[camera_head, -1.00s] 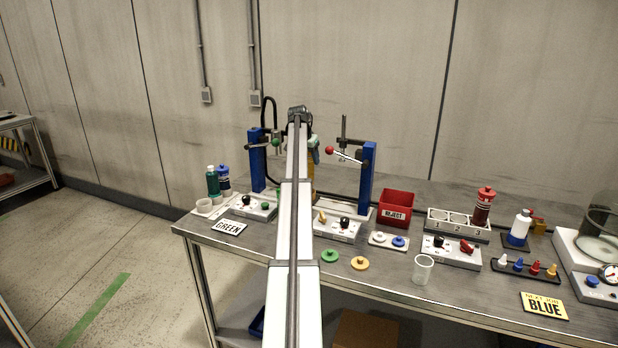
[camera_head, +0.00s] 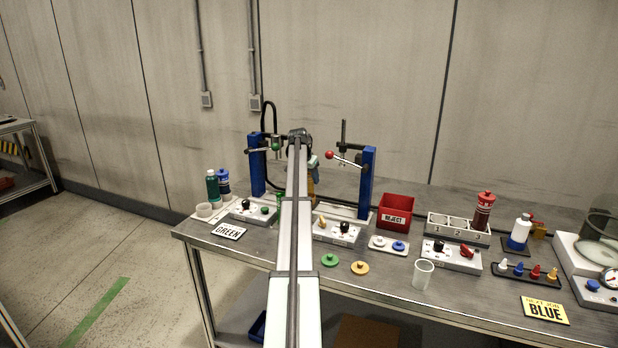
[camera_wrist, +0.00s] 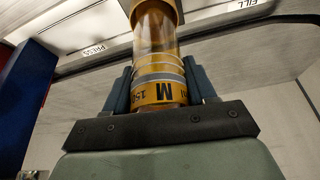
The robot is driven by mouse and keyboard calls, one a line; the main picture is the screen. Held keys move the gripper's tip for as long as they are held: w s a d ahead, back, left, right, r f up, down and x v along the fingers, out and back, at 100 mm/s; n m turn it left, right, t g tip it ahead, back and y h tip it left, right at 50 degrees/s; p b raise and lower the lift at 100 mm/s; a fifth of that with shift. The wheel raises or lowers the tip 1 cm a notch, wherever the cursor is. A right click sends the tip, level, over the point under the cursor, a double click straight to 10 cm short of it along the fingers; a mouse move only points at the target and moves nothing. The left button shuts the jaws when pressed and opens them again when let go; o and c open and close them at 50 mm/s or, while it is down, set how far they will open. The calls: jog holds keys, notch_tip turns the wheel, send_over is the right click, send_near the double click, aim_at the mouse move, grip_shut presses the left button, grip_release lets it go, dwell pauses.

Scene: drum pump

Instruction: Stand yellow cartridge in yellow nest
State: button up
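The yellow cartridge (camera_wrist: 160,60) is a clear amber cylinder with a yellow band marked M and grey rings. My gripper (camera_wrist: 158,88) is shut on it in the wrist view, a dark finger on each side of the banded part. At its far end is an amber collar (camera_wrist: 152,10); I cannot tell whether this is the cartridge's own end or the yellow nest. In the head view my arm hides most of the gripper, with only a strip of yellow (camera_head: 313,186) showing beside it, between the blue posts. I cannot make out the nest there.
Blue posts (camera_head: 366,183) and (camera_head: 256,163) with levers stand close on both sides of my arm. A red reject bin (camera_head: 395,203) is to the right. Control boxes (camera_head: 337,231), green and yellow discs (camera_head: 359,267) and a clear cup (camera_head: 422,273) lie nearer the front edge.

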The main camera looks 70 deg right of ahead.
jog(key=o, duration=0.4)
jog(key=shift+o, duration=0.2)
jog(key=v, duration=1.2)
jog(key=shift+r, duration=0.2)
